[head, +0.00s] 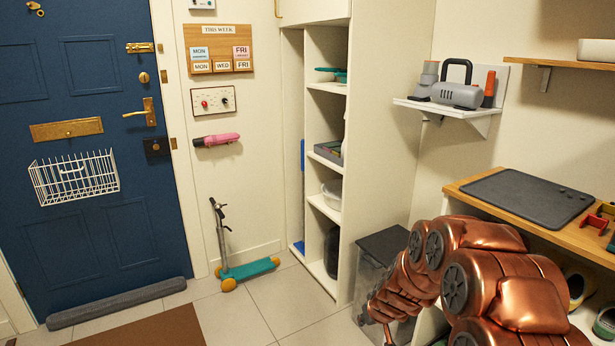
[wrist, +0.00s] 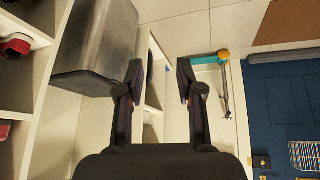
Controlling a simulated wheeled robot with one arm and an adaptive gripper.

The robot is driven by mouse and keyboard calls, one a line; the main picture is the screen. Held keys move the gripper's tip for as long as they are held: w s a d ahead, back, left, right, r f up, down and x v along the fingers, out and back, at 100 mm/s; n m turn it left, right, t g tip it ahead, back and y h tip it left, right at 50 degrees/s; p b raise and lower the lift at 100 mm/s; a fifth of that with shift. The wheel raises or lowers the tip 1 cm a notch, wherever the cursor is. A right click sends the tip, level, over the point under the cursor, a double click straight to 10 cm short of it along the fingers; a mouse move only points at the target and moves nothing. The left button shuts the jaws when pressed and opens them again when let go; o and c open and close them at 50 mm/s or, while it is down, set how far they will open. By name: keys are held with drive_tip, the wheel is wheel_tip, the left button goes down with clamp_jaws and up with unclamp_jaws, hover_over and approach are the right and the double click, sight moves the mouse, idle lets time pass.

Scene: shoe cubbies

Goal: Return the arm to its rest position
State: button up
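My copper-coloured arm (head: 500,280) fills the lower right of the head view, folded in front of the shelf unit. My gripper (wrist: 159,78) shows in the wrist view with its two dark fingers apart and nothing between them.
A grey lidded bin (head: 384,247) stands close beside my arm; it also shows in the wrist view (wrist: 98,45). A wooden-topped shelf unit (head: 470,193) with a dark mat (head: 528,197) is at right. A scooter (head: 240,268) stands by the wall. Tiled floor (head: 290,310) is free.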

drive_tip(key=s+a+r+g+y+p, duration=0.1)
drive_tip(key=s+a+r+g+p, duration=0.1)
drive_tip(key=s+r+p, duration=0.7)
drive_tip(key=s+a+r+g+p, duration=0.2)
drive_tip(key=s+r, duration=1)
drive_tip(key=r, duration=0.4)
drive_tip(key=s+d+r+m+g+p, duration=0.1)
drive_tip(key=s+d+r+g+p, duration=0.1)
drive_tip(key=s+r+p, duration=0.3)
drive_tip(key=s+d+r+m+g+h+p, duration=0.1)
drive_tip(key=s+r+p, duration=0.4)
drive_tip(key=s+r, duration=0.5)
drive_tip(key=s+d+g, duration=0.1)
drive_tip(key=s+d, duration=0.1)
drive_tip(key=s, duration=0.7)
drive_tip(key=shift+r+m+h, duration=0.3)
drive_tip(key=shift+r, duration=0.05)
